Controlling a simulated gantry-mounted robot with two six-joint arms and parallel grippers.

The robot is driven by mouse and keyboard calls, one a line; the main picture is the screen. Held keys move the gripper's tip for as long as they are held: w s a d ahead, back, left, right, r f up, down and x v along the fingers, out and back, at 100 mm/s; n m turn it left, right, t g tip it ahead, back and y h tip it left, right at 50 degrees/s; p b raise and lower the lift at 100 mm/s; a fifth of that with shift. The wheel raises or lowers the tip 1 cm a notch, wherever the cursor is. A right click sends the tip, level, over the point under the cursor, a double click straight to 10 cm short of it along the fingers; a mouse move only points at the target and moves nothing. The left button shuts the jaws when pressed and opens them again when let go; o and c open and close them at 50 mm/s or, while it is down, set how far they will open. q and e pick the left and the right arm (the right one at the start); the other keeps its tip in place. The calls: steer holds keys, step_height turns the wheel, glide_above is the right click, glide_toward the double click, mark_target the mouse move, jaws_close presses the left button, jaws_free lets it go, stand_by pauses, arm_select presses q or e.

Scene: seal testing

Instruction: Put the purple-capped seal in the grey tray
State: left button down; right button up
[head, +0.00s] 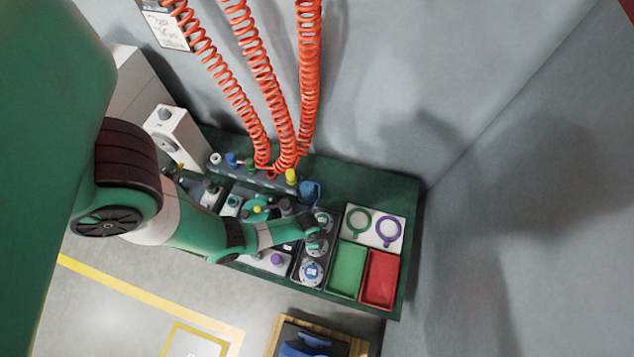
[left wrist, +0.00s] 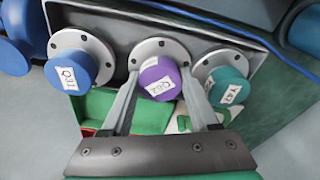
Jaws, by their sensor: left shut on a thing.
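The purple-capped seal (left wrist: 160,78) with a label on its cap and a pale round flange is between the fingers of my left gripper (left wrist: 162,72), which is shut on its cap. It sits between a blue-capped seal (left wrist: 73,70) and a teal-capped seal (left wrist: 225,87) over the grey tray (left wrist: 112,22). Its flange looks level with theirs; I cannot tell whether it touches the tray floor. In the head view my left gripper (head: 315,236) reaches over the grey tray (head: 332,262) and partly hides the purple-capped seal. My right gripper is not in view.
Right of the tray are a green bin (head: 347,270), a red bin (head: 380,278), and a white plate with a green ring (head: 348,222) and a purple ring (head: 399,232). Red coiled hoses (head: 308,70) hang behind. Fixtures with coloured knobs crowd the bench left of the tray.

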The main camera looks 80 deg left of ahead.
arm_select(q)
steer(key=shift+w+r, duration=0.1)
steer(key=shift+r, duration=0.05)
steer(key=shift+c, duration=0.7)
jaws_free()
steer(key=shift+f, duration=0.2)
step_height(320, 180, up, 12)
steer(key=s+p, duration=0.1)
steer(key=p, duration=1.1)
steer(key=shift+s+r, duration=0.15)
steer(key=shift+s, duration=0.1)
steer(key=shift+a, duration=0.1)
